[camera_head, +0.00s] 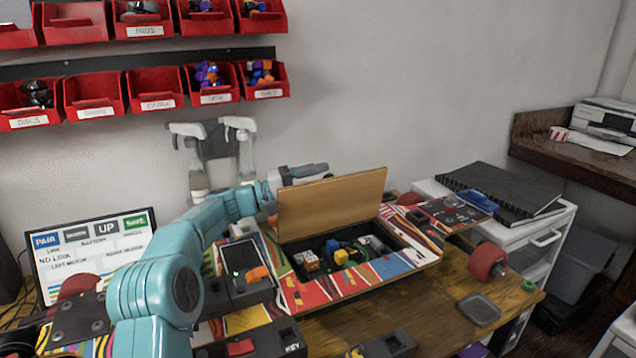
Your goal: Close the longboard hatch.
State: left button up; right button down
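The longboard (350,287) lies across the workbench with a colourful striped deck. Its hatch (333,205) is open: the tan lid stands up, leaning slightly back, at the far edge of the compartment. Inside the compartment (385,232) are several small parts, including a white-and-red cube, a yellow block and a green piece. My teal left arm reaches up from the lower left. My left gripper (298,176) is at the lid's upper left, partly hidden behind the lid. I cannot see whether its fingers touch the lid. My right gripper is not in view.
Red wheels (487,262) stick out at the board's right end. A grey dish (479,310) lies on the bench front. Spray bottles (240,150) and red bins (155,90) are at the wall. A screen (95,250) stands left. Black binders (500,190) lie on a white cabinet.

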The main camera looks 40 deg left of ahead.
pick_arm(q)
jog(key=v, duration=1.6)
jog(key=shift+a, duration=0.15)
